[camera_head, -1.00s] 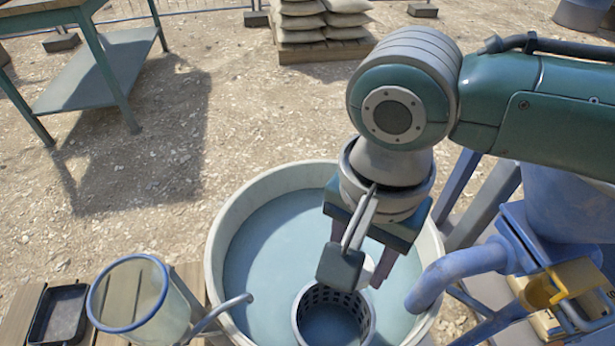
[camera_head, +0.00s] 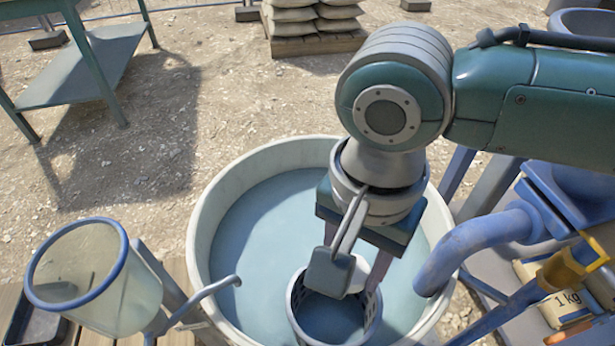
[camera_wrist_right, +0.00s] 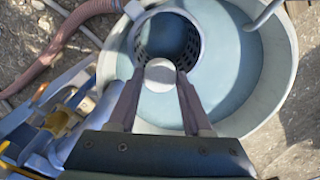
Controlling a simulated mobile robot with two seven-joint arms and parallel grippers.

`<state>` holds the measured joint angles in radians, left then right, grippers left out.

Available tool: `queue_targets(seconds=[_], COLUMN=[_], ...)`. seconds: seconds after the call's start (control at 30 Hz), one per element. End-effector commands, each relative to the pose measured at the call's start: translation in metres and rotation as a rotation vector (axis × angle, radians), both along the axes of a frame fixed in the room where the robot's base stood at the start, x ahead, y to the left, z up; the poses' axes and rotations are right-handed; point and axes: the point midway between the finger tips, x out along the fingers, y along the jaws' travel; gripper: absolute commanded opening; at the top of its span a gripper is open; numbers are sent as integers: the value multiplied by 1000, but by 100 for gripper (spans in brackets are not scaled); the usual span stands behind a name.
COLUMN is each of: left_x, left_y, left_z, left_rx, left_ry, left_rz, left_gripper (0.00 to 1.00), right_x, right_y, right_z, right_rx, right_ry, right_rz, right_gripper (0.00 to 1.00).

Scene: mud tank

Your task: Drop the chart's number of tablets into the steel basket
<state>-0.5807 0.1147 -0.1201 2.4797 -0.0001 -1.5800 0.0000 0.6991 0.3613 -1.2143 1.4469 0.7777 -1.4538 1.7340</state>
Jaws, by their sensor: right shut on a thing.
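My right gripper (camera_head: 355,277) hangs over the far right part of the perforated basket (camera_head: 374,306), which stands in the round tank. It is shut on a pale round tablet, clearest in the right wrist view (camera_wrist_right: 160,74), where it sits between the two fingertips at the basket's near rim (camera_wrist_right: 197,62). In the head view the gripper hides part of the tablet. I see no tablet inside the basket; part of its floor is hidden. My left gripper is out of view, and I see no chart.
The pale tank (camera_head: 205,225) holds blue-grey liquid. A clear blue-rimmed container (camera_head: 75,275) stands at the left on wooden boards with a dark tray (camera_head: 35,322). A blue pipe (camera_head: 475,245) and a box marked 1 kg (camera_head: 565,305) are at the right.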

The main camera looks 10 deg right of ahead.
Motion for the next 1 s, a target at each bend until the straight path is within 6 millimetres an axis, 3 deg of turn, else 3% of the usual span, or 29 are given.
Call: queue_targets(seconds=[0.07, 0.1, 0.4, 0.73, 1.0], left_x=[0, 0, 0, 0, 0], left_y=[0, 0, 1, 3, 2], left_z=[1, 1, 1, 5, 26], left_rx=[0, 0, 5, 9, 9], left_ry=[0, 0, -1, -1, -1], left_rz=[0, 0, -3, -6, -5], left_gripper=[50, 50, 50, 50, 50], right_x=[0, 0, 0, 0, 1], right_y=[0, 0, 0, 0, 0], right_z=[1, 1, 1, 8, 62], right_rx=[0, 0, 0, 2, 3], right_ry=[0, 0, 0, -1, -3], right_rz=[0, 0, 0, 0, 1], right_gripper=[0, 52, 84, 84, 84])
